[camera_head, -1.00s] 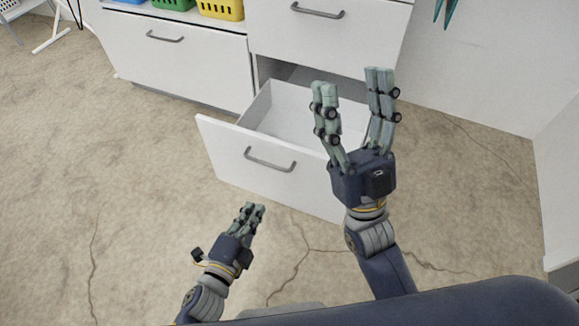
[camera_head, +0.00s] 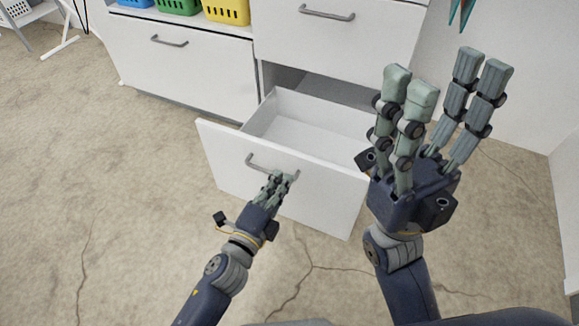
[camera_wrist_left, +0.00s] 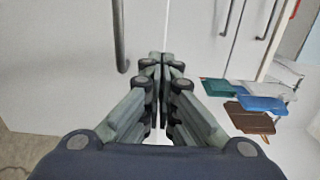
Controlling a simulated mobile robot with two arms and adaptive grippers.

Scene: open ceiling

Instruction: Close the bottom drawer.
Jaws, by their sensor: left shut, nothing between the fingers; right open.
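The bottom drawer (camera_head: 222,160) is white and pulled out from the cabinet, its empty inside showing in the head view. Its grey bar handle (camera_head: 262,168) is on the front panel. My left gripper (camera_head: 281,180) is shut and empty, its fingertips at the drawer front by the right end of the handle; I cannot tell whether they touch. In the left wrist view the shut fingers (camera_wrist_left: 164,62) point ahead at white surfaces. My right gripper (camera_head: 440,85) is open and empty, raised to the right of the drawer.
A closed white drawer (camera_head: 335,40) is above the open one, and another closed front (camera_head: 180,70) is to the left. Blue, green and yellow baskets (camera_head: 228,11) stand on the shelf above it. The cracked concrete floor (camera_head: 130,200) is clear at the left.

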